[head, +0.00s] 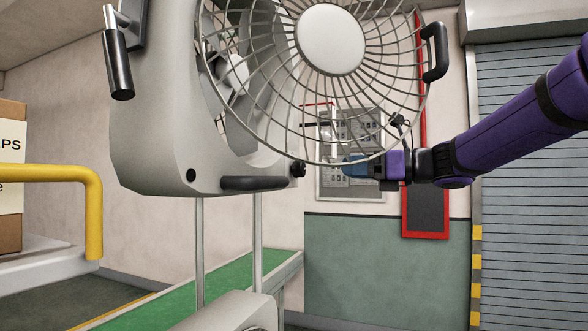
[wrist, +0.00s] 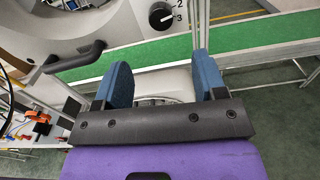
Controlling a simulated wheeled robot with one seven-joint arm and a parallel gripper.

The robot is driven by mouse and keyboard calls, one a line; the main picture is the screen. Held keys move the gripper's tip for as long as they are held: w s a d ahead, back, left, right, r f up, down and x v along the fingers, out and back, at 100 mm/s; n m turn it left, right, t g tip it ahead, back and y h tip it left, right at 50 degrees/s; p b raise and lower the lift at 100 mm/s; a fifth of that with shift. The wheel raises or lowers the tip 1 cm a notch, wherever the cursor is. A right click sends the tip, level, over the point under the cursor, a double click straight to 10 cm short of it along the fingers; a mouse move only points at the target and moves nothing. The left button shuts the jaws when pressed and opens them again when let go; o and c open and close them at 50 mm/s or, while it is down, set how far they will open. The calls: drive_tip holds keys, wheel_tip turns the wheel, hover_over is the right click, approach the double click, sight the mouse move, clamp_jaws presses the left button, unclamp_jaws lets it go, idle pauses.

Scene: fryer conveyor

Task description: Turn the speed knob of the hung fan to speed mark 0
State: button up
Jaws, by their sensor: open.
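The hung fan has a pale housing (head: 155,130) and a round wire grille with a white centre (head: 330,40). Its black speed knob (head: 298,169) sits at the lower right of the housing. In the wrist view the knob (wrist: 161,16) is near the top, with marks 2 and 3 visible to its right. Mark 0 is not visible, and I cannot tell surely where the knob points. My gripper (head: 350,166) is right of the knob, apart from it. Its blue fingers (wrist: 163,82) are open and empty, and the knob shows beyond them.
The grille wires (head: 270,100) are close to my gripper in the head view. A black handle (head: 253,183) lies under the housing, left of the knob. A green conveyor (head: 190,295) runs below. A grey panel (head: 350,125) is on the wall behind.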

sight(304, 168)
drive_tip(key=x, duration=1.1)
drive_tip(key=shift+w+r, duration=0.1)
drive_tip(key=shift+r, duration=0.1)
drive_tip(key=c, duration=0.9)
